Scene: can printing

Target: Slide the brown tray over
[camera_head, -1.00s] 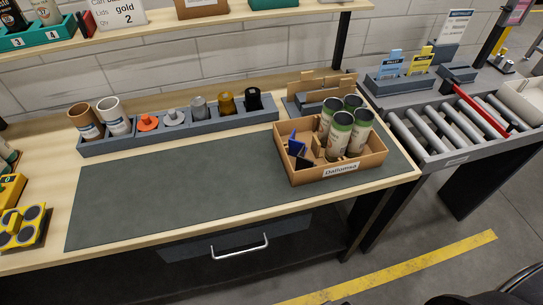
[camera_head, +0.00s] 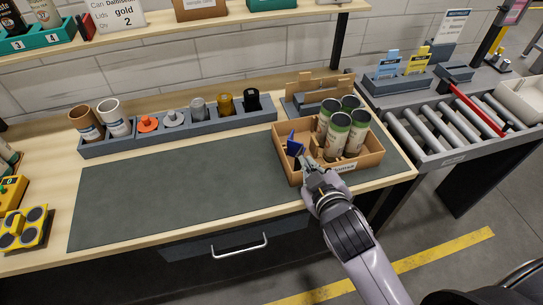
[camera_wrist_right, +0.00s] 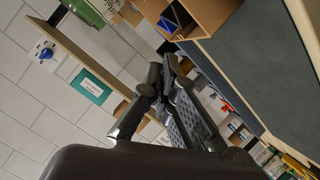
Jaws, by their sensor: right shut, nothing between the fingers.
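The brown tray (camera_head: 372,161) sits at the right end of the dark mat in the head view. It holds several green-and-white cans (camera_head: 357,132) and a blue item (camera_head: 294,146) in its left part. My right gripper (camera_head: 307,166) is at the tray's front left, overlapping its front wall and covering part of the label. I cannot tell whether it touches the tray. In the right wrist view the fingers (camera_wrist_right: 166,72) are closed together, with the tray (camera_wrist_right: 205,14) just beyond them at the top. My left gripper is not in view.
The dark mat (camera_head: 180,190) is bare left of the tray. A grey holder (camera_head: 190,134) with cups and coloured parts stands along the back. A roller conveyor (camera_head: 430,125) with a red bar (camera_head: 474,108) lies to the right. A yellow tool (camera_head: 24,228) lies at the left.

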